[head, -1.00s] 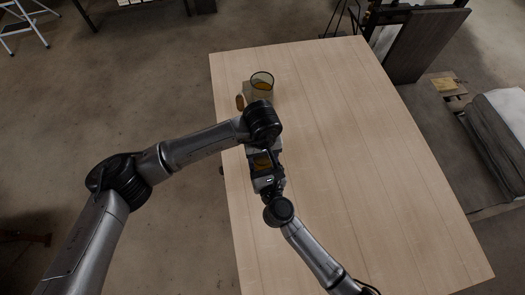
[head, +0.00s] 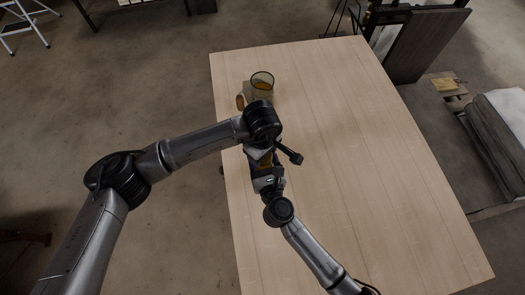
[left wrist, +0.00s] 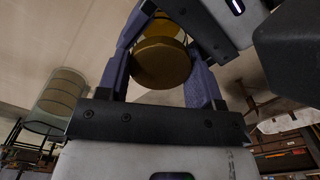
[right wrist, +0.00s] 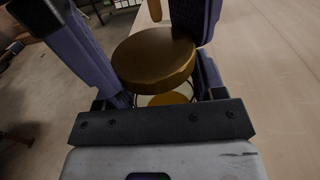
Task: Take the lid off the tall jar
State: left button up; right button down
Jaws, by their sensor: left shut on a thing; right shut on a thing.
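The tall jar's brown lid shows in the right wrist view (right wrist: 155,58) between my right gripper's fingers (right wrist: 150,50). Its round top also shows in the left wrist view (left wrist: 160,62). Part of the tall jar (right wrist: 167,99), clear with amber inside, shows past the lid. My left gripper's fingers (left wrist: 165,65) stand on both sides and are shut on the jar, largely hidden behind the lid. In the head view both grippers meet near the table's left side, my left wrist covering much of them. I cannot tell whether lid and jar touch.
A wider open glass jar (head: 262,80) with amber contents stands at the table's far left. A brown disc (head: 241,102) stands on edge beside it. The wooden table (head: 360,160) is clear across its middle and right.

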pick_arm(q)
jog(key=o, duration=1)
